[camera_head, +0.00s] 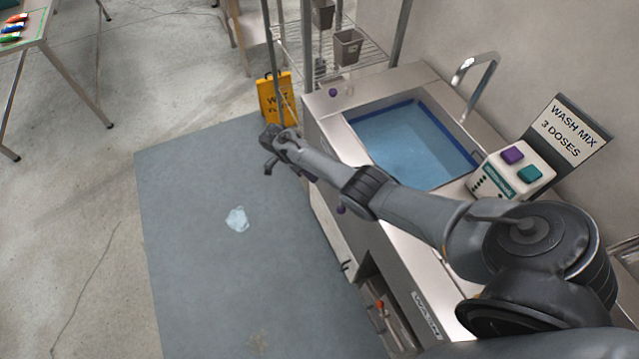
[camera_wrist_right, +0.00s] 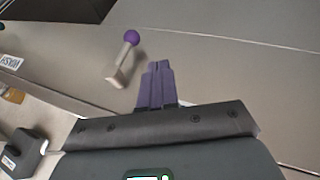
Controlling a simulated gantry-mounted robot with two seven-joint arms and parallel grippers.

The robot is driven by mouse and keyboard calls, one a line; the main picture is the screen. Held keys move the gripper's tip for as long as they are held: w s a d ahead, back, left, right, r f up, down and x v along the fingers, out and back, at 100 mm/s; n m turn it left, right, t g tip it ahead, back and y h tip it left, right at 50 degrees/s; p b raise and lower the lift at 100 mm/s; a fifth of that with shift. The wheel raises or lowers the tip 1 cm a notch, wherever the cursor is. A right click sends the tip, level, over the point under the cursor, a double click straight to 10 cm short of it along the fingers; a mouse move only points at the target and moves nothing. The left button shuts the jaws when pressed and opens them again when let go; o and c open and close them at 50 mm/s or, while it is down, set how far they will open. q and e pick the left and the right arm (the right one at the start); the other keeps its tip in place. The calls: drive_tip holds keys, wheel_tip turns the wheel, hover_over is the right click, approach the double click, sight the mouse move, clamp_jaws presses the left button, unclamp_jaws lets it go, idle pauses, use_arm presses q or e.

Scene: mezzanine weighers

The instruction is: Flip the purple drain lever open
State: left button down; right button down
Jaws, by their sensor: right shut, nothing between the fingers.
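The purple drain lever has a round purple knob (camera_head: 340,210) that shows just below my right forearm, at the sink's front panel. In the right wrist view the lever (camera_wrist_right: 131,38) has a purple ball on a pale stem, which rises from a pale base on the grey panel. My right gripper (camera_head: 311,177) is partly hidden by its own wrist in the head view. Its purple fingers (camera_wrist_right: 157,85) are shut and empty, just to the right of the lever, with a visible gap between. My left gripper is in neither view.
The steel sink (camera_head: 350,128) holds blue water. Another purple knob (camera_head: 333,92) stands on its far rim. A yellow wet-floor sign (camera_head: 268,104) stands by its far corner. A dispenser (camera_head: 490,181) sits on the counter. Open floor mat (camera_head: 200,190) lies left of the sink.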

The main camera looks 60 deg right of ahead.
drive_tip(key=s+f+p, duration=0.1)
drive_tip(key=s+f, duration=0.7)
drive_tip(key=shift+s+d, duration=0.15)
drive_tip(key=shift+s, duration=0.2)
drive_tip(key=shift+f, duration=0.1)
